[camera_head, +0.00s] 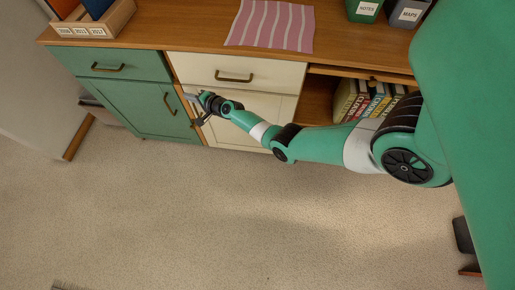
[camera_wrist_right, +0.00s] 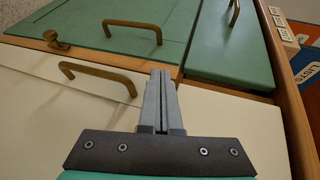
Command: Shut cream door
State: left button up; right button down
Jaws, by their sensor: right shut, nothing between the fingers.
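The cream door (camera_head: 250,107) is the lower cream panel under a cream drawer (camera_head: 280,73) in the head view. My right arm crosses in front of it. The door looks flush or nearly so; I cannot tell whether a small gap is left. My right gripper (camera_head: 191,97) is at the door's upper left edge, fingers pointing left. In the right wrist view the gripper (camera_wrist_right: 162,76) is shut and empty, in front of the cream front. A brass handle (camera_wrist_right: 97,72) shows just left of its fingertips; contact is unclear. My left gripper is not in view.
A green door (camera_head: 150,108) and green drawer (camera_head: 110,65) adjoin on the left. An open shelf with books (camera_head: 365,100) is on the right. The wooden top (camera_head: 190,35) carries a striped cloth (camera_head: 272,25) and pots. The carpet (camera_head: 200,220) in front is clear.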

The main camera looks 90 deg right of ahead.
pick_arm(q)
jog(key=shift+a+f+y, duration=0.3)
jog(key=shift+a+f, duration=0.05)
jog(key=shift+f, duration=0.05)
pick_arm(e)
jog(key=shift+d+m+g+h, duration=0.3)
jog(key=shift+d+m+h, duration=0.1)
jog(key=shift+d, duration=0.95)
jog(key=shift+a+r+p, duration=0.2)
jog(key=shift+a+p, duration=0.1)
jog(key=shift+a, duration=0.15)
pick_arm(q)
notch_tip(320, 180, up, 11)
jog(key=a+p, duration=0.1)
jog(key=p, duration=0.9)
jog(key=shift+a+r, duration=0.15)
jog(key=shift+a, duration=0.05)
pick_arm(e)
jog(key=a+r, duration=0.2)
jog(key=a, duration=1)
jog(key=shift+w+a+r, duration=0.3)
jog(key=shift+w+a, duration=0.05)
jog(key=shift+w, duration=0.05)
